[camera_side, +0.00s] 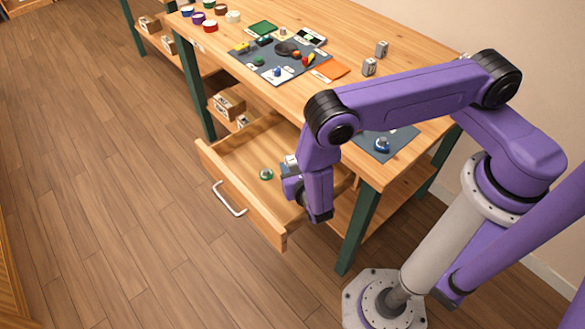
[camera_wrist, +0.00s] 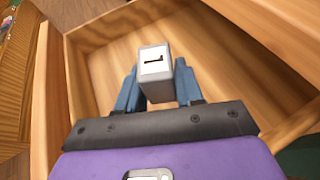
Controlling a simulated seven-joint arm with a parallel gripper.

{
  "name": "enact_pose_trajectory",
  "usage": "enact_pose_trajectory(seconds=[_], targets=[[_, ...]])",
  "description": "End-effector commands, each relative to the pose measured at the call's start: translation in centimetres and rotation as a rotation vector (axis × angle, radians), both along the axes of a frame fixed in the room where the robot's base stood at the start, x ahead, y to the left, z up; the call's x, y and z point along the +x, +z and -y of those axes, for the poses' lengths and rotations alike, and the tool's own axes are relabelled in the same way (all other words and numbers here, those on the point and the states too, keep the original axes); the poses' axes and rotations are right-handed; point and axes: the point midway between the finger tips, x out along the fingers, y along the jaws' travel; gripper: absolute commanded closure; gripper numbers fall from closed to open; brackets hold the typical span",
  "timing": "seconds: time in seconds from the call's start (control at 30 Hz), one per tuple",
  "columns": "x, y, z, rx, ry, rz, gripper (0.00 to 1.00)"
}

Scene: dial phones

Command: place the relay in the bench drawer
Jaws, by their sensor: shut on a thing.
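The relay, a small grey block with a white face and a dark mark (camera_wrist: 155,62), is between the two blue-grey fingers of my gripper (camera_wrist: 158,92) in the wrist view. In the side view my gripper (camera_side: 287,178) is over the open bench drawer (camera_side: 228,165), with part of the grey relay (camera_side: 291,160) showing at its tip. The wooden drawer interior (camera_wrist: 215,50) lies beneath the relay in the wrist view. The height of the relay above the drawer floor is hard to tell. My gripper hides part of the drawer.
Two grey blocks (camera_side: 369,67) (camera_side: 382,49) stand on the bench top (camera_side: 340,30). A dark mat (camera_side: 255,75) holds several parts. A blue knob (camera_side: 382,145) sits on another mat near my arm.

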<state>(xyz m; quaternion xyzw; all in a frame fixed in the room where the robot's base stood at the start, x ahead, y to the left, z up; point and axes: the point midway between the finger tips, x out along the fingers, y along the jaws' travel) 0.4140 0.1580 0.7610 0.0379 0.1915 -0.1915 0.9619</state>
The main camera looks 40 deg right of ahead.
Motion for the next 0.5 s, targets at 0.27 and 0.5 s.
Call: enact_pose_trajectory(seconds=[0.27,0.5], targets=[[-0.03,-0.52,-0.03,0.001,0.001,0.001,0.97],[-0.05,-0.93,-0.03,0.0,0.001,0.0,0.97]])
